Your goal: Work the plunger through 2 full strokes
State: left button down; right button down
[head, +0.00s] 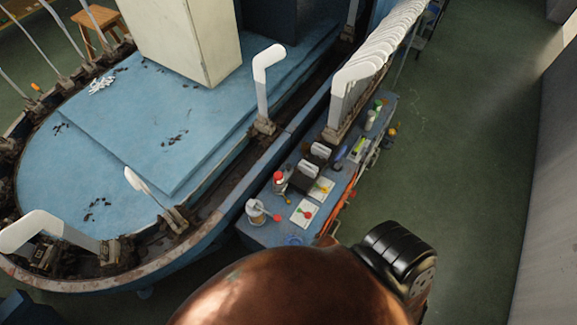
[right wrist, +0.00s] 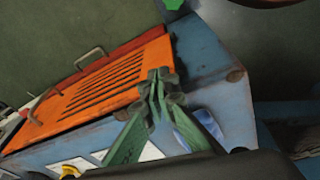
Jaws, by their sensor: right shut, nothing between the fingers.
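On the blue bench, a small can with a red top (head: 278,177) stands upright near the bench's left edge; it may carry the plunger, but it is too small to tell. A pale jar (head: 256,212) stands nearer to me, with a red-tipped piece beside it. My right gripper (right wrist: 157,82) shows in the right wrist view with its green fingers together and nothing between them. It is over the bench end, near an orange slotted panel (right wrist: 115,85). The can is not clearly visible in that view. My left gripper is not in view.
The blue bench (head: 265,233) also holds white cards (head: 304,213), dark boxes and several small bottles. A row of white foot forms (head: 360,72) stands behind. A large blue machine bed (head: 120,95) with more forms lies left. The green floor (head: 450,130) at right is clear.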

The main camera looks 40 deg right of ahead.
jog(key=w+d+r+m, duration=0.1)
jog(key=w, duration=0.3)
jog(key=w+d+r+m+t, duration=0.1)
jog(key=w+d+r, duration=0.1)
jog(key=w, duration=0.1)
jog(key=w+d+r+m+t, duration=0.1)
jog(key=w+d+r, duration=0.1)
jog(key=w, duration=0.2)
jog(key=shift+w+p, duration=0.3)
jog(key=w+d+r+m+t, duration=0.1)
jog(key=w+d+r+m, duration=0.1)
jog(key=w+d+r, duration=0.2)
jog(key=w+d+r+m+t, duration=0.2)
jog(key=w+r, duration=0.5)
jog(key=w, duration=0.6)
jog(key=w+d+r+m+t+p, duration=0.1)
jog(key=w+d+r+m, duration=0.3)
jog(key=w, duration=0.5)
notch_tip(320, 180, up, 3)
jog(key=shift+w+d+f+t+h, duration=0.2)
jog(key=shift+d+t+h, duration=0.25)
jog(key=shift+d, duration=0.75)
jog(key=b, duration=0.7)
send_over(289, 167)
notch_tip(289, 167, down, 7)
jog(key=shift+d+f, duration=0.1)
jog(key=shift+f, duration=0.05)
jog(key=shift+f+b, duration=0.5)
jog(key=shift+f, duration=0.25)
